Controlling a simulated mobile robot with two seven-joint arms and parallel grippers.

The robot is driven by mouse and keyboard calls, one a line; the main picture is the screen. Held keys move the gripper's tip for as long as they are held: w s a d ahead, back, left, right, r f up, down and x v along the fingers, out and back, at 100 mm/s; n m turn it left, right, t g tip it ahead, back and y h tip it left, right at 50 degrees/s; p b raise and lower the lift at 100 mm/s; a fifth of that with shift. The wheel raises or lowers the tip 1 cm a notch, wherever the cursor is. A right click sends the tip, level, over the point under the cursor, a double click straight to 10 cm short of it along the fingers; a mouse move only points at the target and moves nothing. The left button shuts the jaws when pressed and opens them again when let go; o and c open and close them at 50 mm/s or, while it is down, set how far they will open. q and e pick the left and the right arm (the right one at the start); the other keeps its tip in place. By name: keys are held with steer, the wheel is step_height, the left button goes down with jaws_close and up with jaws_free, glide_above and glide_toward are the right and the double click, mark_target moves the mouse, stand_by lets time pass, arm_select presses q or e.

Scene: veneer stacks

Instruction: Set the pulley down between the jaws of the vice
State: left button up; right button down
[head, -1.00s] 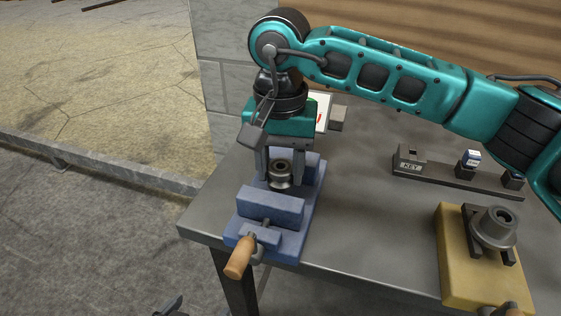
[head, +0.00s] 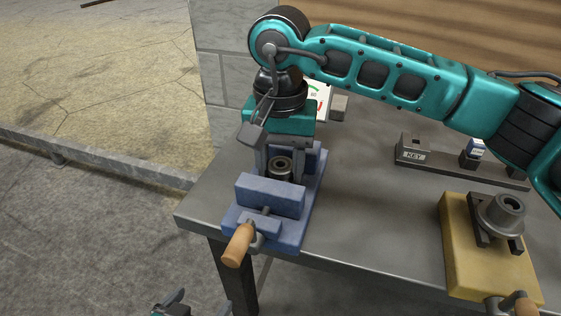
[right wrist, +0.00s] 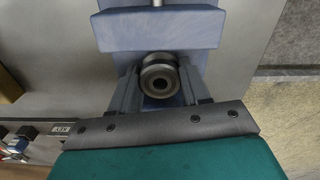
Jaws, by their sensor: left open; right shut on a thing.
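The pulley (head: 281,165) is a grey metal wheel with a hole in its middle. My right gripper (head: 281,172) is shut on it from above, one finger on either side, and it also shows held in the right wrist view (right wrist: 160,84). The blue vice (head: 270,196) stands at the table's left corner, its wooden handle (head: 238,245) toward me. The pulley is in the gap behind the front jaw, which hides its lower part. I cannot tell whether its underside touches the vice. My left gripper (head: 172,304) shows partly at the bottom edge, open and away from the table.
A yellow vice (head: 460,262) with a grey flanged part (head: 502,213) stands at the right. A dark rack labelled KEY (head: 412,156) lies behind it. A white card with marks (head: 319,100) is behind my right gripper. The table between the vices is clear.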

steer(key=shift+f, duration=0.15)
steer(key=shift+c, duration=2.3)
jaws_free()
